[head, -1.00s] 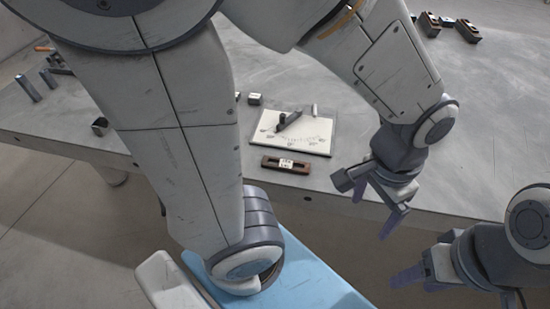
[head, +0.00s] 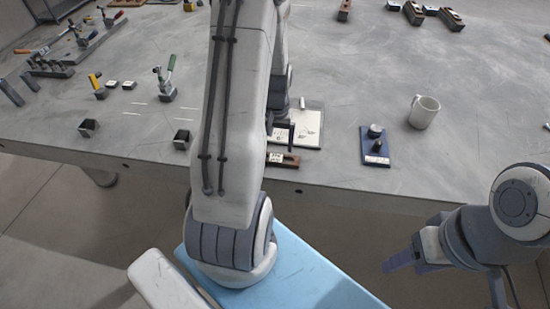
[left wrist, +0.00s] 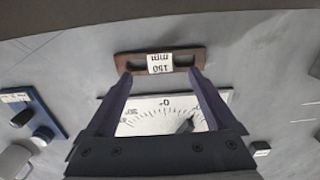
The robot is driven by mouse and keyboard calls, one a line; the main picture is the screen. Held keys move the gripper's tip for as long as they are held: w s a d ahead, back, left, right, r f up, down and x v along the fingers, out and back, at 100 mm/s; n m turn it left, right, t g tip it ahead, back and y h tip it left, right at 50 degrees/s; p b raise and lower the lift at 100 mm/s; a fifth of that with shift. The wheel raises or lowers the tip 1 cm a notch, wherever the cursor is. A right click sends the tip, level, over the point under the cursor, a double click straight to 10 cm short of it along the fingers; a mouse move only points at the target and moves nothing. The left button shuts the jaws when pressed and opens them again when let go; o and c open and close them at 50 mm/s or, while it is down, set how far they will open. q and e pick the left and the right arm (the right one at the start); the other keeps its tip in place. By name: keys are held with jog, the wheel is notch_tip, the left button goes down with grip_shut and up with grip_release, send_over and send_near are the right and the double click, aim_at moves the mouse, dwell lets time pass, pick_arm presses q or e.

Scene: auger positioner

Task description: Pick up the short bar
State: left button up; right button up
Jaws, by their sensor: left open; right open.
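A brown bar (left wrist: 122,62) with two slots and a white label reading "150 mm" lies flat on the table in the left wrist view. In the head view it (head: 291,161) is partly hidden by my left arm. My left gripper (left wrist: 159,73) is open, its two purple fingers pointing toward the bar's ends with nothing held; whether they touch it I cannot tell. In the head view this gripper (head: 283,130) is mostly hidden behind my arm. My right gripper (head: 403,261) is open and empty in front of the table, only partly visible.
A white angle-scale plate (left wrist: 150,116) lies beside the bar, a dark piece (left wrist: 187,125) on it. A blue stand (head: 373,155) and a mug (head: 423,111) are to the right. Similar brown blocks (head: 451,18) lie far back.

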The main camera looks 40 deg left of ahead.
aim_at(276, 158)
pick_arm(q)
jog(key=shift+w+a+f+p, duration=0.1)
jog(key=shift+f+p, duration=0.25)
jog(key=shift+f, duration=2.65)
grip_shut()
